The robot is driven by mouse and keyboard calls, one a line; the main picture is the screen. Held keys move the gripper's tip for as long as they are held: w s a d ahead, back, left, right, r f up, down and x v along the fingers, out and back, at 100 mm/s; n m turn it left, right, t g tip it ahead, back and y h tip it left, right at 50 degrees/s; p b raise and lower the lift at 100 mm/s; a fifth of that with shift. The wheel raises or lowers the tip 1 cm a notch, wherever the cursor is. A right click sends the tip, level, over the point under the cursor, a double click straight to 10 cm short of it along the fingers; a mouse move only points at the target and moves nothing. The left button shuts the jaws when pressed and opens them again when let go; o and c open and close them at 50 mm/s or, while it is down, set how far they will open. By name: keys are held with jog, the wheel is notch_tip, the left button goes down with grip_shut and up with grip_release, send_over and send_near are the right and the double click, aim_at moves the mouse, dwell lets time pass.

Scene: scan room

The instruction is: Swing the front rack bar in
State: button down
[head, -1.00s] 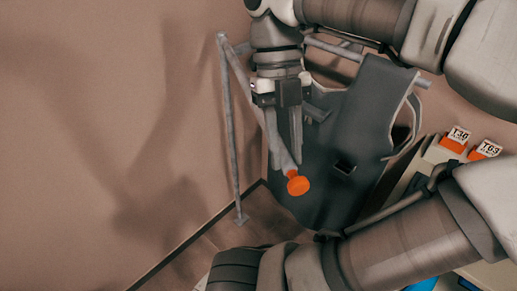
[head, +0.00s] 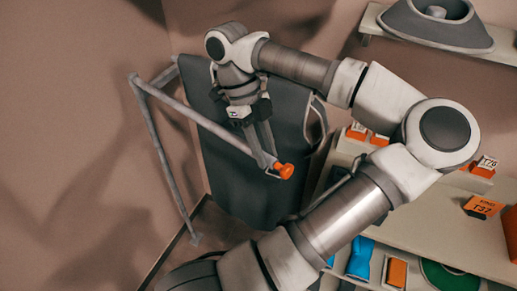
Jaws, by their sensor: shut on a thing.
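The front rack bar (head: 195,118) is a grey tube that runs from the top of the rack post (head: 165,160) down and right in the picture. It ends in an orange knob (head: 284,171). My gripper (head: 267,160) points down and is shut on the bar close to the knob. The fingers hide a little of the bar there. A dark grey apron-like garment (head: 240,190) hangs behind the bar and my gripper. Its upper edge is partly hidden by my wrist.
A shelf unit (head: 440,225) at right holds orange tagged boxes (head: 483,207) and a blue item (head: 360,258). A wall shelf (head: 490,52) with a grey basin-like object (head: 436,22) is at upper right. The wall (head: 70,130) at left is clear.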

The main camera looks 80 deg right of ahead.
jog(key=shift+d, duration=0.1)
jog(key=c, duration=0.6)
grip_release()
jog(key=shift+p+v, duration=6.15)
jog(key=shift+v, duration=2.6)
jog(key=shift+c, duration=0.4)
